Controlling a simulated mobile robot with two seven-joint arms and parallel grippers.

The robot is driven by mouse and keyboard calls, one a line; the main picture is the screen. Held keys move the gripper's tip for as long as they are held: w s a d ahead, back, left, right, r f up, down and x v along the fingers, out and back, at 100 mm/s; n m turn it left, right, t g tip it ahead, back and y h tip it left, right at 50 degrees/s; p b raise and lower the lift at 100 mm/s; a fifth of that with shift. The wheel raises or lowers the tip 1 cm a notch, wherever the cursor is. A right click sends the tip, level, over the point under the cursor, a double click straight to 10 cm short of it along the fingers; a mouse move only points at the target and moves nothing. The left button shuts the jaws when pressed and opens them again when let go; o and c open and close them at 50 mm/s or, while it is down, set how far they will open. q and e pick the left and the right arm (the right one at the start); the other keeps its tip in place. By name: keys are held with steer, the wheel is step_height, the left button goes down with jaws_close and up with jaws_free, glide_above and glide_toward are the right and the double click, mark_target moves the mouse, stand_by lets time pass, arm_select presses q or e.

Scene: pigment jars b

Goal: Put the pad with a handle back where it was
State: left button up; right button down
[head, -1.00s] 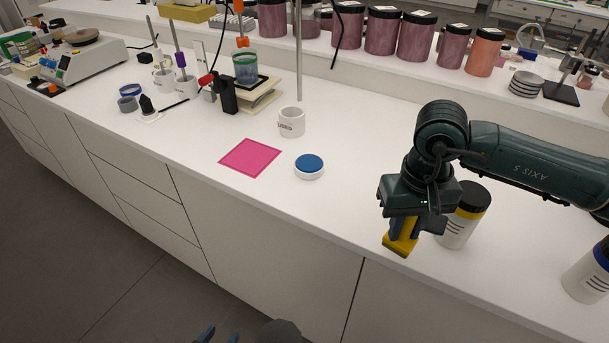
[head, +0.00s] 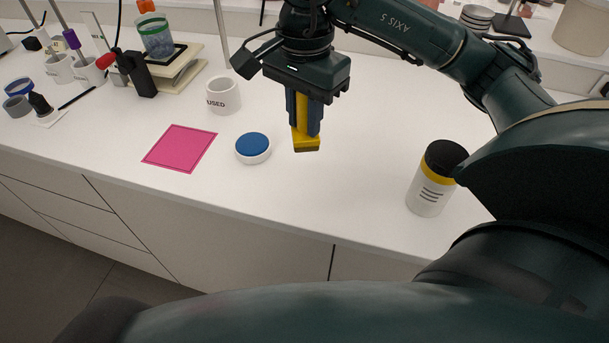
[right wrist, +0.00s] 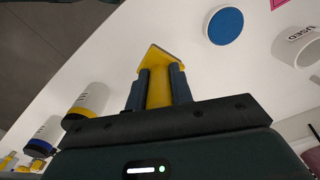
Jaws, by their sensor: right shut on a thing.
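The pad with a handle (head: 306,143) is yellow. My right gripper (head: 304,118) is shut on its handle and holds it upright above the counter, pad side down, to the right of the round white dish with a blue top. In the right wrist view the yellow pad (right wrist: 157,60) sits between the two dark blue fingers of my right gripper (right wrist: 158,88). I cannot tell how high it is above the counter. The left gripper is not seen in the current views.
A white dish with a blue top (head: 253,147), a pink mat (head: 180,148) and a white mug marked USED (head: 223,95) stand left of the pad. A white jar with a black lid and yellow band (head: 431,190) stands right. Counter between pad and jar is clear.

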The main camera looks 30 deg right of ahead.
mark_target(304, 143)
step_height(304, 143, down, 6)
step_height(304, 143, down, 3)
steer(key=shift+f, duration=0.4)
steer(key=c, duration=1.7)
jaws_free()
steer(key=shift+f, duration=0.1)
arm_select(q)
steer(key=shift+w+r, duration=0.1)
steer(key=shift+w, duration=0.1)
arm_select(e)
steer(key=o, duration=0.5)
steer(key=shift+c, duration=0.2)
steer(key=shift+r, duration=0.3)
step_height(304, 143, up, 12)
steer(key=shift+f+p, duration=0.1)
steer(key=shift+p, duration=0.4)
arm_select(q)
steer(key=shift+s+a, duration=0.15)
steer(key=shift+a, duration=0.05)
